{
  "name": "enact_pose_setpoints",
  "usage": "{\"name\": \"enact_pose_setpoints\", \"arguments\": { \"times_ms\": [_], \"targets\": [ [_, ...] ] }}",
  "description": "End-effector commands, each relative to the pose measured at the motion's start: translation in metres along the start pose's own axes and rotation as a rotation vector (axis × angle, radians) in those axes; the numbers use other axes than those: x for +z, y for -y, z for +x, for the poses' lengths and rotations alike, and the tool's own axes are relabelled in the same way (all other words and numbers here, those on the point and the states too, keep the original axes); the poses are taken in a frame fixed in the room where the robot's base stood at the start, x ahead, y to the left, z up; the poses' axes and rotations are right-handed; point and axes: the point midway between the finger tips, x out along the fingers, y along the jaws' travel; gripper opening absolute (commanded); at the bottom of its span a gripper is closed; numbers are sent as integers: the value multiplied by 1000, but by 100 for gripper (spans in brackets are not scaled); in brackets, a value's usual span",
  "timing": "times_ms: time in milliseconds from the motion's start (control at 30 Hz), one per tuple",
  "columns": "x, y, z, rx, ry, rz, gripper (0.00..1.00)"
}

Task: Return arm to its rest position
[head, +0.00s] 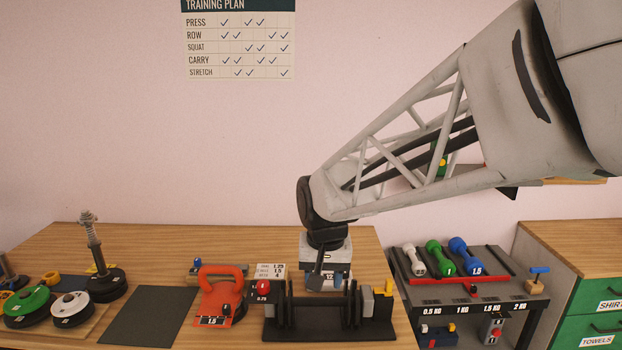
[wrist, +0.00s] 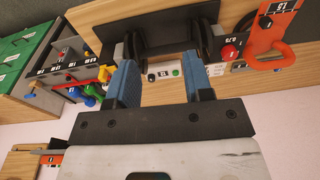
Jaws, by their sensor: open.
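My gripper (wrist: 160,85) is open, its two blue fingers apart with nothing between them in the wrist view. In the head view my gripper (head: 328,275) hangs down from the arm over the wooden table (head: 150,245), just behind a black stand (head: 315,327) with upright black discs. The stand also shows beyond the fingertips in the wrist view (wrist: 150,32). The fingers are partly hidden in the head view, and I cannot tell their exact height above the table.
A red kettlebell (head: 222,290) stands left of the gripper. Green (head: 28,305) and white (head: 72,309) plates and a plate post (head: 95,245) are farther left. A dumbbell rack (head: 470,283) and green drawers (head: 597,325) are at right. A dark mat (head: 150,315) is bare.

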Motion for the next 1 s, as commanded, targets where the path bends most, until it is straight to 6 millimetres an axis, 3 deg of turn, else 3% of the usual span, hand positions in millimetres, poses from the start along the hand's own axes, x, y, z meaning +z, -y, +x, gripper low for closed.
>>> {"name": "enact_pose_setpoints", "arguments": {
  "times_ms": [200, 500, 1000],
  "targets": [
    [38, -46, -18, 1, -28, 6, 47],
    [96, -97, -32, 8, -65, 7, 47],
    [191, -155, -34, 31, -119, 9, 47]
  ]
}}
